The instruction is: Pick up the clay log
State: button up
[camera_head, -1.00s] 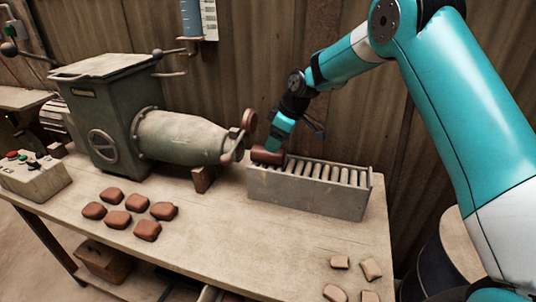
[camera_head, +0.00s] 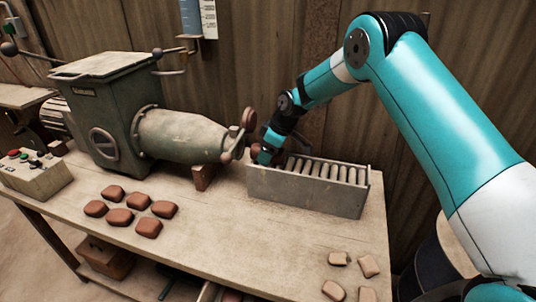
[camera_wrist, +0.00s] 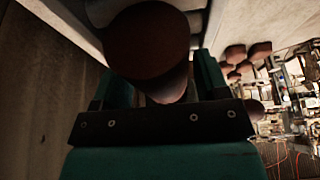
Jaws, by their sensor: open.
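The clay log is a dark red-brown cylinder. In the wrist view its round end (camera_wrist: 150,42) fills the top middle, and its body runs down between the two teal fingers. My gripper (camera_wrist: 160,85) is open around the log, one finger on each side. In the head view my gripper (camera_head: 267,153) is down at the left end of the roller tray (camera_head: 305,190) and hides most of the log. Whether either finger touches the log cannot be told.
The green press (camera_head: 180,135) with its crank stands close left of my gripper. Several red-brown clay pieces (camera_head: 148,228) lie at the table's front left. Paler pieces (camera_head: 368,265) lie at the front right. A control box (camera_head: 35,175) stands far left. The table's middle is clear.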

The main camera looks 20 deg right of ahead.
jog(key=c, duration=1)
jog(key=shift+o, duration=0.2)
jog(key=shift+r, duration=0.2)
